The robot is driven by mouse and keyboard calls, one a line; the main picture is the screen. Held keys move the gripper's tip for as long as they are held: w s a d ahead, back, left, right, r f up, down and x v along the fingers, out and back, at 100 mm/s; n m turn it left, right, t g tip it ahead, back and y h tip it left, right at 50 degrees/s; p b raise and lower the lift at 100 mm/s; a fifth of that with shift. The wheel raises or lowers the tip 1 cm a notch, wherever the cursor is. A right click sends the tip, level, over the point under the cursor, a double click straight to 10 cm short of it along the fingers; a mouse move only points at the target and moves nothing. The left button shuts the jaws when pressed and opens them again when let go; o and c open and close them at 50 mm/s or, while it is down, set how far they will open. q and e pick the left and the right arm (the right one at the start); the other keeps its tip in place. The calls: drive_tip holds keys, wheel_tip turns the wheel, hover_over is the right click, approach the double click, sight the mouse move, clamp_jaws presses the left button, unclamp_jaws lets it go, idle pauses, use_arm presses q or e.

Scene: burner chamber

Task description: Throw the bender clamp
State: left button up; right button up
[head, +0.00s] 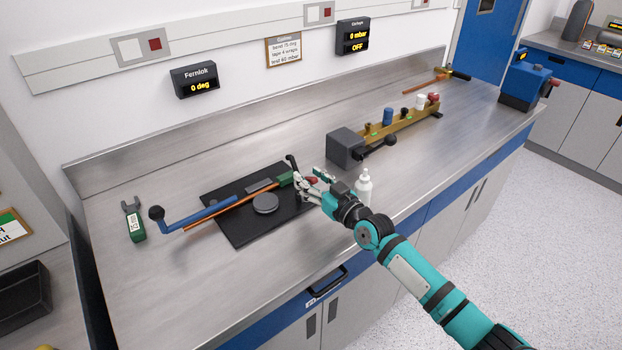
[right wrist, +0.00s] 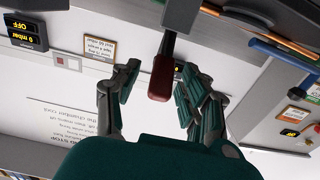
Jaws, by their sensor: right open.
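The bender sits on a black base plate (head: 240,225) on the steel bench, with a round grey die (head: 265,203), a blue-handled lever (head: 205,216) and a copper-coloured tube (head: 235,208) lying across it. A green block (head: 286,179) is at the tube's right end. The clamp's red handle (head: 313,180) shows beside it, partly hidden by my right gripper (head: 308,185). In the right wrist view the dark red grip (right wrist: 161,78) on a grey bar lies between the spread fingers of the right gripper (right wrist: 158,98), with gaps on both sides. My left gripper is out of view.
A white bottle (head: 363,188) stands close behind my right wrist. A dark grey block (head: 345,147) with a brass-coloured rail is farther right. A green-handled tool (head: 134,220) lies at the left. The bench front is clear.

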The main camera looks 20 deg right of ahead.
clamp_jaws()
idle(0.3)
drive_tip(key=shift+w, duration=0.1)
